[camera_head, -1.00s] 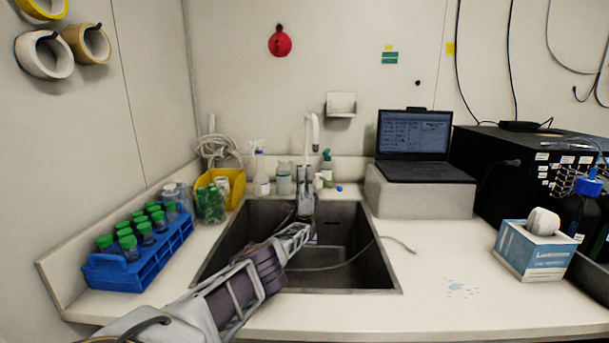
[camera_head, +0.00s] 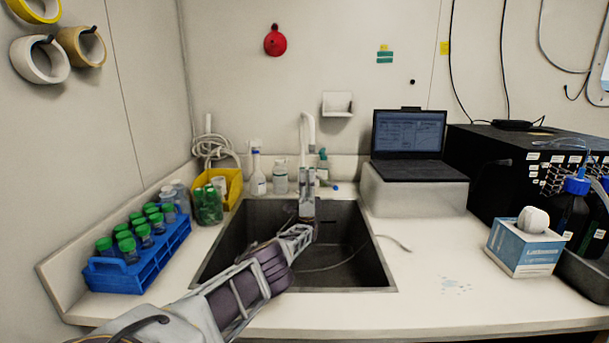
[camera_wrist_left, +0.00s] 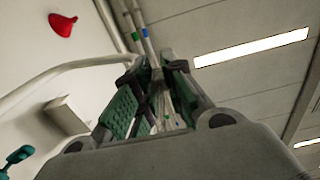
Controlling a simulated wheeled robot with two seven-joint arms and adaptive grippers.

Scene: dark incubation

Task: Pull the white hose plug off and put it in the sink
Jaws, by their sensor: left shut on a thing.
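My left gripper (camera_head: 307,172) points upward over the back of the sink (camera_head: 372,262), under the white tap spout (camera_head: 310,128). In the left wrist view its green-padded fingers (camera_wrist_left: 161,70) are shut on a thin whitish piece, apparently the white hose plug (camera_wrist_left: 158,98), mostly hidden by the pads. Thin pale tubes with blue and green bands (camera_wrist_left: 143,30) run upward beyond the fingertips. I cannot tell whether the plug is still attached. A thin pale hose (camera_head: 393,241) lies across the sink and over its right rim. My right gripper is not in view.
A blue rack of green-capped tubes (camera_head: 140,255) and a yellow bin (camera_head: 233,180) stand left of the sink. Bottles (camera_head: 280,178) stand behind it. A laptop (camera_head: 408,140) on a white block and a tissue box (camera_head: 525,250) are at right.

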